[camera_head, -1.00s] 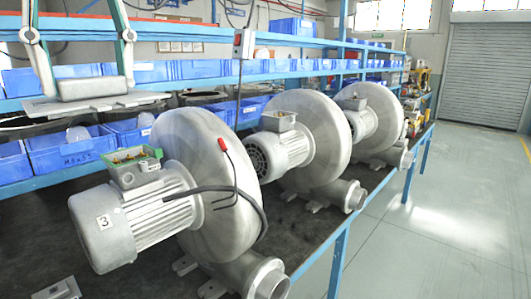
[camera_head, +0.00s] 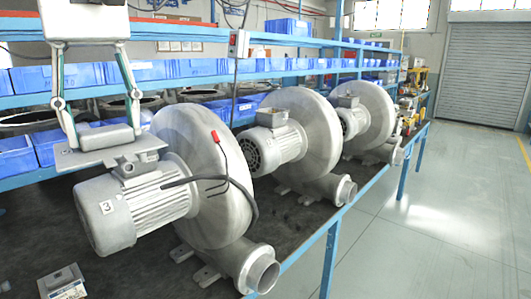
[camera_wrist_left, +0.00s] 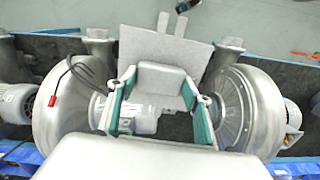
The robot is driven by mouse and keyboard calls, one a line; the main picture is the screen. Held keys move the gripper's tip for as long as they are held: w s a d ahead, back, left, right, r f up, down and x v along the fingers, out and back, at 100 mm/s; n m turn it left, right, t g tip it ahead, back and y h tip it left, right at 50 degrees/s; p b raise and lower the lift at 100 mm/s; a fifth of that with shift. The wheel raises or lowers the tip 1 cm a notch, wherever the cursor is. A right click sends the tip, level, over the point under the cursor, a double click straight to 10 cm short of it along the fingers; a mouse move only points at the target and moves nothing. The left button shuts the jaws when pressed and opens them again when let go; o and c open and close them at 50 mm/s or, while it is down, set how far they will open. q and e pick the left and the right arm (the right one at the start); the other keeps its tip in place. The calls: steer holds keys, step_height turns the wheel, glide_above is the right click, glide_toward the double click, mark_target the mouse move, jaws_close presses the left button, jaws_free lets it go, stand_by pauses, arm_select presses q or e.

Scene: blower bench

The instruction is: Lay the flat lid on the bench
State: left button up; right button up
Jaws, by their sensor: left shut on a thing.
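My left gripper (camera_head: 101,133) is shut on the grey block on top of the flat lid (camera_head: 68,161). The lid is a thin grey plate and hangs level above the blower motor marked 3 (camera_head: 107,222). Whether the lid touches the terminal box cannot be told. My right gripper is not in view.
The dark bench top (camera_head: 130,278) is bare in front of the motor. A small grey box (camera_head: 62,284) sits at its lower left. Two more blowers (camera_head: 285,140) stand farther along. Blue bins (camera_head: 15,155) line the back, and a black cable (camera_head: 175,184) with a red tip crosses the near blower.

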arm_select(q)
steer(key=w+a+f+m, duration=0.2)
steer(key=w+f, duration=0.1)
steer(key=f, duration=0.8)
steer(key=w+a+f+m, duration=0.2)
steer(key=w+f, duration=0.1)
steer(key=f, duration=0.8)
steer(key=s+d+f+m, duration=0.1)
steer(key=s+f+m, duration=0.1)
steer(key=f, duration=0.7)
steer(key=s+d+f+m, duration=0.2)
steer(key=s+f, duration=0.2)
steer(key=f, duration=0.5)
steer(key=shift+f, duration=0.25)
steer(key=shift+r, duration=0.1)
steer(key=shift+s, duration=0.1)
